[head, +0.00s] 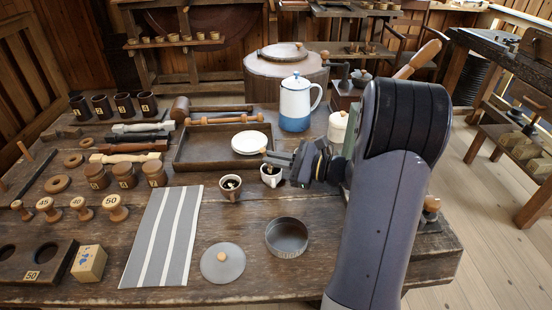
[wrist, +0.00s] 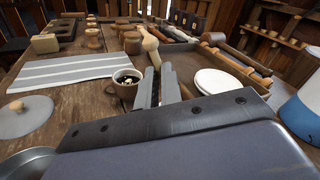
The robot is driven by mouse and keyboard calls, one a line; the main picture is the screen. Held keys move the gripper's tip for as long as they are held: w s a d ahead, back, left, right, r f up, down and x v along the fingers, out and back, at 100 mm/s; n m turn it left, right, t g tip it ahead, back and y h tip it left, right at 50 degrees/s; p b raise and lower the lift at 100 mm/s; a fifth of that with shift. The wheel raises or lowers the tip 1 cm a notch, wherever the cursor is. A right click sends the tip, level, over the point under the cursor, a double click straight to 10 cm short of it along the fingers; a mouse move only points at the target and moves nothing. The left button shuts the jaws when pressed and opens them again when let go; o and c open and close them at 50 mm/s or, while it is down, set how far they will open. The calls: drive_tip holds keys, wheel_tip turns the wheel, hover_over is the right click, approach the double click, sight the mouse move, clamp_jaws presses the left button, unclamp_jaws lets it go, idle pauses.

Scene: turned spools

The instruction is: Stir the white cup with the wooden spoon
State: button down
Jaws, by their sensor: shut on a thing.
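The white cup (head: 269,179) stands on the table, just right of a brownish cup (head: 229,194) with dark contents. My gripper (head: 281,158) is close above the white cup, reaching in from the right. It is shut on the wooden spoon (wrist: 151,48), whose pale wood sticks out beyond the jaws (wrist: 157,88) in the wrist view. A small wooden end of the spoon (head: 264,151) shows left of the jaws in the head view. The spoon's lower part is hidden, so I cannot tell whether it is in the cup. The white cup seems hidden behind my gripper in the wrist view.
A wooden tray (head: 190,160) with white plates (head: 249,142) lies behind the cups. A blue-and-white pot (head: 295,103) stands behind right. A striped cloth (head: 164,235), grey lid (head: 222,262) and round dark pan (head: 287,238) lie in front. Spools and wooden cups fill the left.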

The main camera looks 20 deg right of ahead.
drive_tip(key=shift+r, duration=0.1)
drive_tip(key=shift+r+p, duration=1.65)
drive_tip(key=shift+r, duration=0.4)
wheel_tip(320, 180, up, 5)
drive_tip(key=p, duration=0.4)
